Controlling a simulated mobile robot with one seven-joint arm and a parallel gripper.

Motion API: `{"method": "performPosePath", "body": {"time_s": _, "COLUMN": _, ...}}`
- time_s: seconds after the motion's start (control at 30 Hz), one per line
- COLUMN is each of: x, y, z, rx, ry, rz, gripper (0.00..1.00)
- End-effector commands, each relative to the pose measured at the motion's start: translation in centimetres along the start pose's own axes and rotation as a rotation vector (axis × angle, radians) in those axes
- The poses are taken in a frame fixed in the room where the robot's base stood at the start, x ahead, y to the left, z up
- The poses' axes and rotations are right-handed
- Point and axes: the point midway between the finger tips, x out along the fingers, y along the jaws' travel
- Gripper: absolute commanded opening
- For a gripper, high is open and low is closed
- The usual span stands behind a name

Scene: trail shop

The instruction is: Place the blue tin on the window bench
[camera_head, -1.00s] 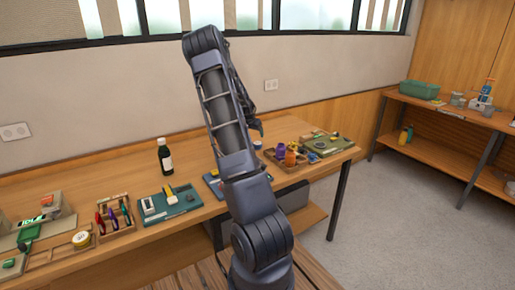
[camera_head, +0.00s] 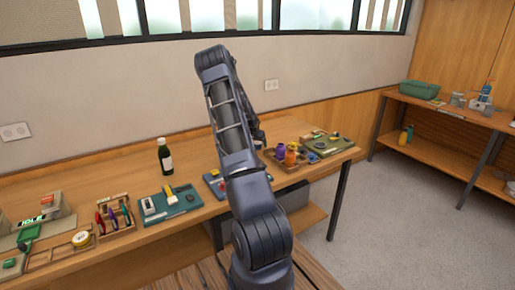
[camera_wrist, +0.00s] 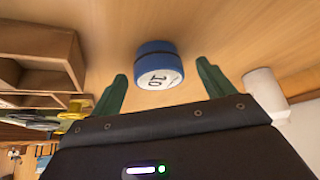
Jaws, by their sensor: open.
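The blue tin (camera_wrist: 156,64) stands on a wooden surface in the wrist view, with a white face marked "10" towards the camera. My gripper (camera_wrist: 161,72) is open, its two green fingers apart on either side of the tin's near end in the picture. A gap shows between each finger and the tin. In the head view my arm hides most of the gripper, and I cannot make out the tin clearly. The long wooden bench (camera_head: 105,177) runs under the window.
A white cylinder (camera_wrist: 265,90) stands right of the fingers, and a wooden box (camera_wrist: 45,52) is to the left. On the bench are a dark bottle (camera_head: 165,157), a teal tray (camera_head: 172,203) and a pen rack (camera_head: 116,214). A side shelf (camera_head: 455,112) stands at the right.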

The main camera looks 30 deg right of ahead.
Motion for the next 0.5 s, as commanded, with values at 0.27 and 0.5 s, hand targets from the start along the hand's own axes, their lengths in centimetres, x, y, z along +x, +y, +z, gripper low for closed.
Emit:
{"method": "performPosePath", "body": {"time_s": 0.27, "x": 0.91, "y": -0.03, "z": -0.02, "rx": -0.001, "ry": 0.0, "rz": -0.001, "gripper": 0.81}}
{"method": "performPosePath", "body": {"time_s": 0.5, "x": 0.89, "y": -0.01, "z": -0.01, "rx": -0.001, "ry": 0.0, "rz": -0.001, "gripper": 0.41}}
